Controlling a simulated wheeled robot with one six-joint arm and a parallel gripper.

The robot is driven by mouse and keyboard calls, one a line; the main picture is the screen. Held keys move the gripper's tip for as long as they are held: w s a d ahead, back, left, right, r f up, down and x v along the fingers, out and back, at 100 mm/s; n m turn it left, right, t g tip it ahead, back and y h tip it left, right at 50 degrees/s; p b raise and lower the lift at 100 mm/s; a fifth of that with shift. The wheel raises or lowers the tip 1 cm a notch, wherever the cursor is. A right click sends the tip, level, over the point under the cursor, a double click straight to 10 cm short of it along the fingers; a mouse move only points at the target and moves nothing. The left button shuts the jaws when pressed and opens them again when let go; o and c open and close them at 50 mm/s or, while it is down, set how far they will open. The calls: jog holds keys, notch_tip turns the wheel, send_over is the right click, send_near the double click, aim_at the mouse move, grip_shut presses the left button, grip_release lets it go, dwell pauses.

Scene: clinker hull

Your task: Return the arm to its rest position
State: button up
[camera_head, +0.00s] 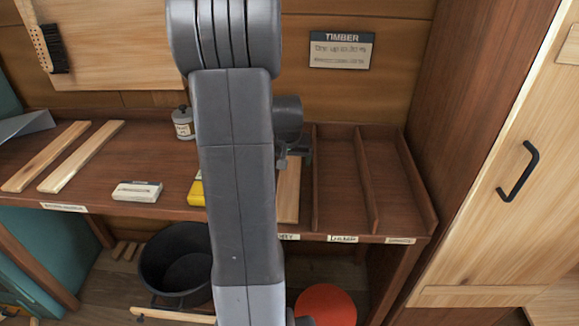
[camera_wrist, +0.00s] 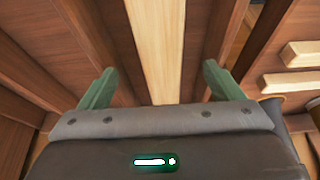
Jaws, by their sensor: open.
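My gripper (camera_wrist: 153,85) is open in the wrist view, its two green fingers spread wide with nothing held. A pale wooden plank (camera_wrist: 155,40) lies below and between the fingers, in one of the slots of a divided wooden rack. In the head view my grey arm rises through the middle of the picture, and its wrist end is over the rack's left slot. The same plank (camera_head: 289,192) shows there beside my arm. My fingertips are mostly hidden in the head view.
The rack's two right compartments (camera_head: 393,190) are empty. Two wooden strips (camera_head: 80,157), a small white box (camera_head: 137,191), a jar (camera_head: 183,123) and a partly hidden yellow object (camera_head: 197,192) rest on the bench. Below are a black bucket (camera_head: 175,262) and a red round object (camera_head: 326,305). A cabinet stands right.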

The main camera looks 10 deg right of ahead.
aim_at(290, 173)
jog(key=v, duration=0.6)
jog(key=shift+r, duration=0.35)
jog(key=shift+s+f, duration=0.1)
jog(key=shift+f, duration=0.05)
jog(key=x, duration=1.3)
jog(key=shift+f, duration=0.25)
jog(key=shift+r, duration=0.15)
